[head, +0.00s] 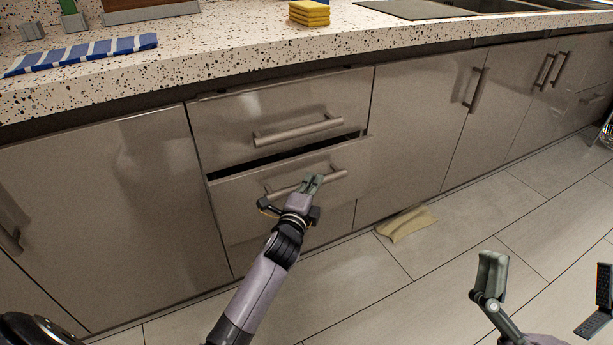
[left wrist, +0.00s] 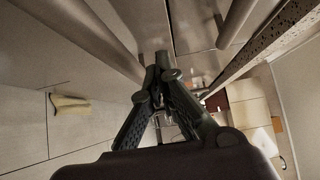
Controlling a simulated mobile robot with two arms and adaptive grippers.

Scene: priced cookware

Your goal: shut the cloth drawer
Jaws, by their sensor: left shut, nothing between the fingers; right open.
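The lower drawer (head: 240,212) has a grey front and stands a little open, with a dark gap above its top edge. Its inside is too dark to make out a cloth. Its bar handle (head: 334,176) runs across the upper front. My left gripper (head: 313,182) is shut and empty at this handle, its tips overlapping the bar; I cannot tell whether they touch. In the left wrist view its closed fingertips (left wrist: 160,62) point toward the drawer fronts. My right gripper (head: 547,284) is open and empty over the floor at the lower right.
The upper drawer (head: 230,115) looks shut. A yellowish cloth (head: 407,225) lies on the floor near the cabinets. The speckled counter (head: 220,55) carries a blue striped cloth (head: 85,54) and stacked yellow sponges (head: 309,13). The tiled floor (head: 440,215) is otherwise mostly clear.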

